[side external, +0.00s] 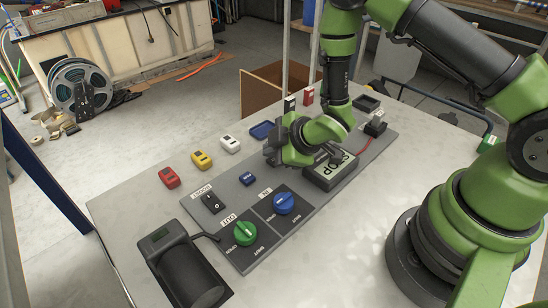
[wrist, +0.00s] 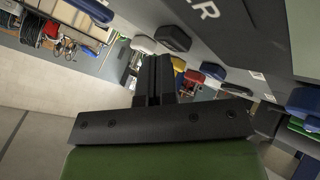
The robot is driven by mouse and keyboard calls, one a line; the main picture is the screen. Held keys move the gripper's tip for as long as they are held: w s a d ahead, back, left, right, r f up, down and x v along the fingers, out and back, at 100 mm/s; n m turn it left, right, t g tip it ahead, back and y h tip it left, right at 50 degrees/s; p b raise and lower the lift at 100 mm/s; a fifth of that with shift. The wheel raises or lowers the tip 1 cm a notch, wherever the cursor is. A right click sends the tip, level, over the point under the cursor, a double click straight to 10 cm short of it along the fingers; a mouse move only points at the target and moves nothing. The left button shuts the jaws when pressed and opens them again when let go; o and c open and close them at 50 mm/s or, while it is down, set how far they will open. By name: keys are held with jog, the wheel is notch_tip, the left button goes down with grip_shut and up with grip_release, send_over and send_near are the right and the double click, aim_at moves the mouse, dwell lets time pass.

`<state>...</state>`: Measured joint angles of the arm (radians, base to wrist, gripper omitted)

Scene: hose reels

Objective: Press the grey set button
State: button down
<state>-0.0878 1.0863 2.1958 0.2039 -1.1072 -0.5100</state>
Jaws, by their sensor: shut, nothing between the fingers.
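My gripper (side external: 271,153) is at the far-left part of the dark grey control panel (side external: 262,222), low over it, with my green wrist lying sideways. In the wrist view the two dark fingers (wrist: 154,78) are together, with nothing between them. I cannot pick out a grey set button in either view; it may be behind my gripper or wrist. A dark box with a STOP label (side external: 331,170) sits on the panel just right of my gripper. I cannot tell whether the fingers touch the panel.
The panel bears a green knob (side external: 245,233), a blue knob (side external: 284,203), a black rocker switch (side external: 213,202) and a small blue block (side external: 248,179). Red (side external: 168,177), yellow (side external: 201,160) and white (side external: 230,143) pieces stand along its left. A black cylindrical device (side external: 186,273) is at the front.

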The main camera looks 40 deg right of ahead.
jog(key=shift+a, duration=0.1)
jog(key=shift+r, duration=0.1)
jog(key=shift+s+r, duration=0.1)
jog(key=shift+r, duration=2.4)
notch_tip(320, 180, up, 9)
jog(key=d+m+h, duration=0.1)
jog(key=d+m, duration=0.1)
jog(key=m, duration=0.2)
jog(key=s+r+m+g, duration=0.1)
jog(key=s+r+m, duration=0.4)
jog(key=s, duration=0.5)
jog(key=s+r+m+y, duration=0.1)
jog(key=s+r+m, duration=0.5)
jog(key=s+r, duration=0.3)
jog(key=shift+s+g, duration=0.4)
jog(key=shift+s, duration=0.45)
